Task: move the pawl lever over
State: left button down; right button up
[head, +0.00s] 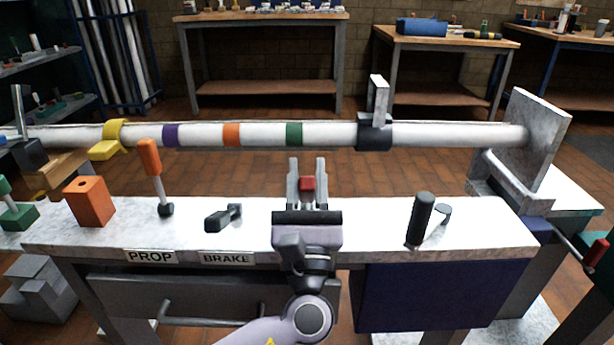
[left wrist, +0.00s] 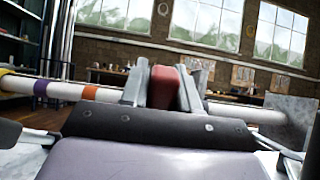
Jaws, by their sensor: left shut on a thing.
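My left gripper (head: 307,186) is in the middle of the head view, over the white bench top and in front of the mast. Its two grey fingers are shut on a red grip (head: 307,184), which looks like the top of the pawl lever. In the left wrist view the red grip (left wrist: 161,87) stands upright between the fingers. The lever's lower part and its base are hidden behind my gripper, so its lean cannot be told. My right gripper is not in view.
The white mast (head: 335,134) with coloured bands and a black collar (head: 374,136) lies behind. On the bench (head: 470,232) stand an orange-handled lever (head: 152,166), an orange block (head: 90,202), a black lever by BRAKE (head: 222,218) and a black upright handle (head: 420,217).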

pick_arm(q)
jog(key=c, duration=0.9)
grip_release()
jog(key=shift+s, duration=0.1)
jog(key=shift+v, duration=3.5)
